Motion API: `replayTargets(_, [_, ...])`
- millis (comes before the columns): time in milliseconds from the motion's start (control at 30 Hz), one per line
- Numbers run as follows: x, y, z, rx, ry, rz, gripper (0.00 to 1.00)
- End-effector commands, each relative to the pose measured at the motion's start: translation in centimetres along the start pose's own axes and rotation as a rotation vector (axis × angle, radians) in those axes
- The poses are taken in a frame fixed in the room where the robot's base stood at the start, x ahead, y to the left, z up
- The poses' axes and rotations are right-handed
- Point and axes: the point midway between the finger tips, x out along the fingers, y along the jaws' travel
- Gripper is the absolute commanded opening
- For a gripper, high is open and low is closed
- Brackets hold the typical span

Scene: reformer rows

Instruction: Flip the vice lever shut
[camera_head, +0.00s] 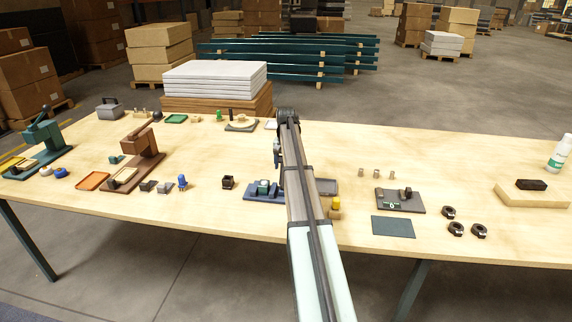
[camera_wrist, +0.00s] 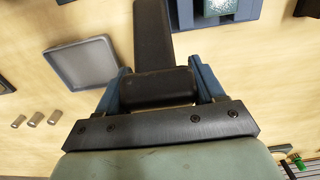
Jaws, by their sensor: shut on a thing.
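The vice lever (camera_wrist: 153,38) is a dark bar that runs up the wrist view and ends in a thick dark crosspiece. My gripper (camera_wrist: 160,85) has its two blue fingers on either side of this crosspiece and is shut on it. Part of the blue vice (camera_wrist: 212,12) shows at the top of the wrist view, with a speckled teal block in it. In the head view, the vice's blue base (camera_head: 262,197) lies on the table, partly hidden behind my arm. My arm also hides most of the lever and gripper there, so the lever's angle is hard to tell.
A grey tray (camera_wrist: 82,62) lies close to the lever, with several small metal cylinders (camera_wrist: 35,118) nearby. A yellow-topped piece (camera_head: 335,208) stands just right of my arm. A dark fixture (camera_head: 415,200), a flat dark mat (camera_head: 393,227) and black rings (camera_head: 457,229) are farther right.

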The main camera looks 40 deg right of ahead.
Motion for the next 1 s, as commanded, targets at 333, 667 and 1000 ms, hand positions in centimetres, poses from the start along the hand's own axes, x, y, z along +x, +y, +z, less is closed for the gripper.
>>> replayTargets(333, [-0.6, 0.0, 1.1, -0.001, 0.094, -0.001, 0.13])
replayTargets(667, [-1.7, 0.1, 3.6, -0.002, 0.367, 0.0, 0.13])
replayTargets(1000, [-2.3, 0.1, 6.5, -0.003, 0.69, 0.0, 0.13])
